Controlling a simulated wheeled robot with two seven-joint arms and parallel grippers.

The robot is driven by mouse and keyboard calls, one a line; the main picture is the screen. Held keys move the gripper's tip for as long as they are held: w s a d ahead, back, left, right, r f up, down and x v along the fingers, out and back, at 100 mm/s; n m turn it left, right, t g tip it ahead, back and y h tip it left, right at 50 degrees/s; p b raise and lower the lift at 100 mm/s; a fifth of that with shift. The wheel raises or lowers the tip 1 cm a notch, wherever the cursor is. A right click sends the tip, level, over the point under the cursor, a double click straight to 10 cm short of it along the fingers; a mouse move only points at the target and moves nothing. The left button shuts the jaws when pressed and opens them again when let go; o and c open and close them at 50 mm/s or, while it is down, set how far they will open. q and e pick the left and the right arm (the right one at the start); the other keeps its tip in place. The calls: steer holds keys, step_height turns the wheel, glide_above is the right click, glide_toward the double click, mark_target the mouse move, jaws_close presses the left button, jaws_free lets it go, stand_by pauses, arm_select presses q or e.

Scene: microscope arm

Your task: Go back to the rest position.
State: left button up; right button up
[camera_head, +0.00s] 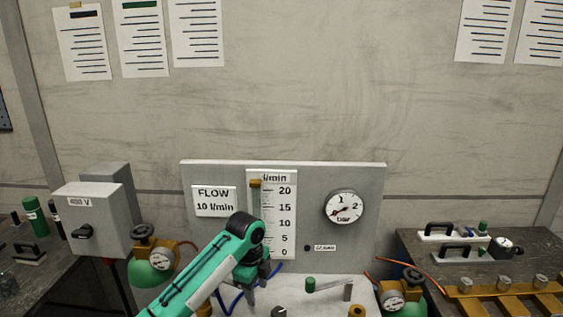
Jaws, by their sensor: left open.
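My left arm, green and black, comes in from the lower left. Its left gripper (250,284) points down in front of the lower part of the grey flow panel (310,180), just left of the flow scale's foot. It is open and I see nothing held in it. The fingertips are small and dark, so their exact gap is hard to see. My right gripper is not in view.
A pale bench top (325,287) with a green-ended lever lies right of the gripper. Gas cylinders with gauges stand left (150,268) and right (403,300). Dark side tables hold tools; a yellow rack (505,300) is at right.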

arm_select(q)
steer(key=s+a+f+n+t+h, duration=0.1)
steer(key=s+f+n+h, duration=0.1)
steer(key=s+f+n, duration=1.05)
steer(key=s+a+n+t+y, duration=0.1)
steer(key=s+a+n, duration=0.45)
steer(key=s, duration=0.75)
steer(key=s+a+n+t+y, duration=0.1)
steer(key=s+a+n+y, duration=0.1)
steer(key=s+a, duration=0.95)
step_height(320, 180, down, 30)
steer(key=s+d+g, duration=0.1)
steer(key=s+d, duration=0.2)
steer(key=s+a+f, duration=0.2)
steer(key=s+f, duration=0.7)
steer(key=f, duration=0.1)
steer(key=s+a+f+g, duration=0.1)
steer(key=s+f, duration=0.9)
steer(key=shift+s+a+f, duration=0.15)
steer(key=shift+a+f, duration=0.05)
steer(key=shift+a, duration=0.2)
